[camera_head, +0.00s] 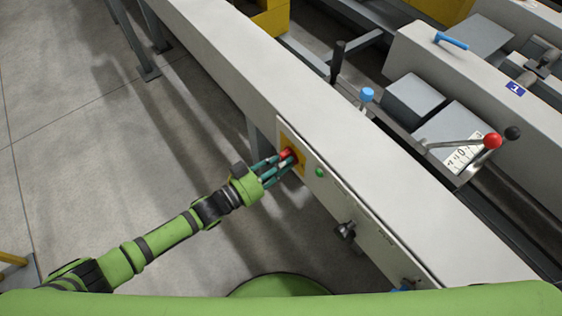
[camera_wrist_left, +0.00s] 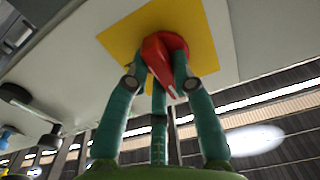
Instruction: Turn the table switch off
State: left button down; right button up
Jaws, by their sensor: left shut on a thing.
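The table switch is a red rotary handle (camera_wrist_left: 163,62) on a yellow square plate (camera_wrist_left: 203,32), fixed to the side face of the long grey table. In the head view the red handle (camera_head: 287,154) shows at the fingertips of my left gripper (camera_head: 281,163). My left gripper (camera_wrist_left: 162,72) has its teal fingers closed around the handle, in contact with it. In the left wrist view the handle's narrow end with a pale mark points downward, slightly right. Fingers hide part of the handle and plate. My right gripper is not in view.
A green button (camera_head: 320,172) and a black knob (camera_head: 345,231) sit on the same table side, right of the switch. The floor at left is clear.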

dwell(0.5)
pick_arm(q)
jog(key=c, duration=1)
grip_release()
jog(key=shift+c, duration=0.2)
jog(key=v, duration=1.2)
